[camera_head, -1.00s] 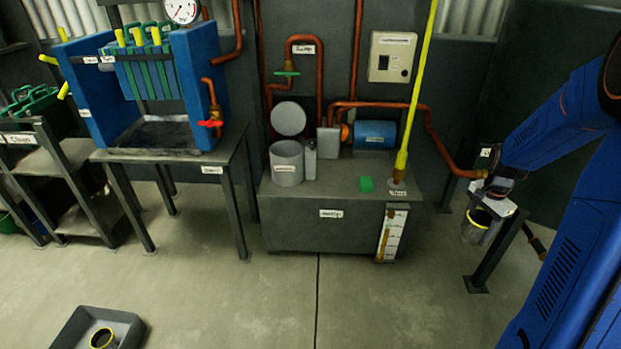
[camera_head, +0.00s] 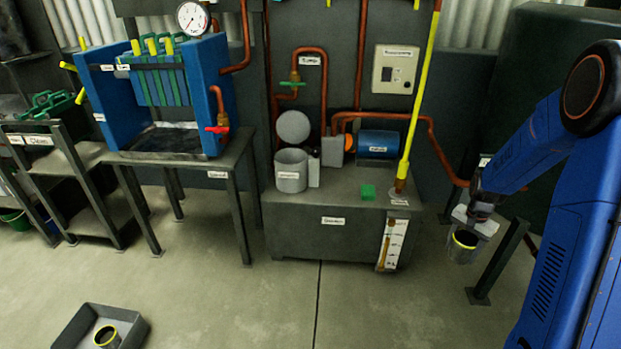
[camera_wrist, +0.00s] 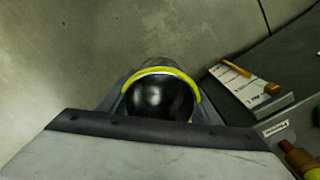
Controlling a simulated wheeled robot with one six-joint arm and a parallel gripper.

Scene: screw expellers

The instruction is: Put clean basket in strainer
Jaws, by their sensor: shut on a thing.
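My gripper (camera_head: 474,218) is at the right in the head view, shut on a basket (camera_head: 462,252) with a yellow rim. The basket hangs below it in the air, right of the grey tank. In the wrist view the basket (camera_wrist: 160,98) shows its yellow rim and dark inside between my fingers. An open grey round pot (camera_head: 290,174), which looks like the strainer, stands on the tank, its round lid (camera_head: 293,127) raised behind it. The pot's label is too small to read surely. My gripper is well to the right of the pot.
A second yellow-rimmed basket (camera_head: 106,337) sits in a grey floor tray (camera_head: 71,330). A dark post (camera_head: 498,265) stands close right.

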